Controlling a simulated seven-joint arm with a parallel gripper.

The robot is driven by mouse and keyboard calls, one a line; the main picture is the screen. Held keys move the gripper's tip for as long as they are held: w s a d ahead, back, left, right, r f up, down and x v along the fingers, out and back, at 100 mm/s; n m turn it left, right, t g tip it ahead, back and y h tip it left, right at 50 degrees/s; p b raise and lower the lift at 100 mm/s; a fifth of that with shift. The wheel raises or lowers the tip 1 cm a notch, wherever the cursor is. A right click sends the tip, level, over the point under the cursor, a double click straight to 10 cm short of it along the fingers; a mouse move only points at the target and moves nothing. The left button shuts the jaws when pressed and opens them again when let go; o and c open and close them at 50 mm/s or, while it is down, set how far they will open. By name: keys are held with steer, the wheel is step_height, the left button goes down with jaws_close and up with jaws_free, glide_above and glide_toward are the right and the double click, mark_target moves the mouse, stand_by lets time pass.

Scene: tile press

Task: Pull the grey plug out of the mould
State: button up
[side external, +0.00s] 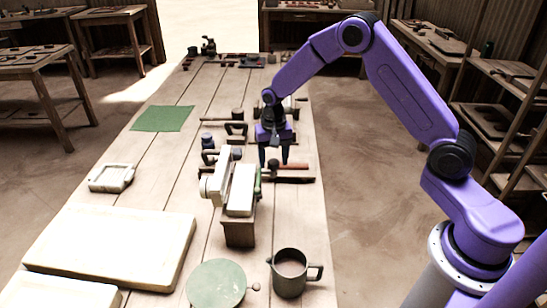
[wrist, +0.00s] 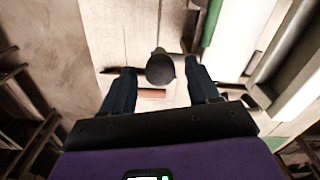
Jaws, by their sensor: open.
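My gripper (side external: 274,160) is open above the table, beyond the wooden stand and pointing down. In the wrist view its two dark fingers (wrist: 158,88) are spread apart. A dark grey rounded piece (wrist: 160,69) shows between them, touching neither finger in that view. It may be the grey plug, but I cannot tell for sure. A pale block (side external: 241,196), possibly the mould, rests on the wooden stand (side external: 239,233). It also shows right of the fingers in the wrist view (wrist: 234,38). No plug can be made out in it.
A pale clamp-like body with a round knob (side external: 208,188) stands against the block's left side. A green strip (side external: 257,181) lies along its right side. Red-handled and dark tools lie near my gripper. A mug (side external: 289,275) and a green disc (side external: 215,284) are in front.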

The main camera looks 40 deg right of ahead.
mark_target(274, 162)
jaws_close()
steer(key=shift+r, duration=1.1)
jaws_free()
step_height(274, 162, up, 17)
steer(key=shift+r, duration=0.2)
steer(key=shift+s, duration=0.1)
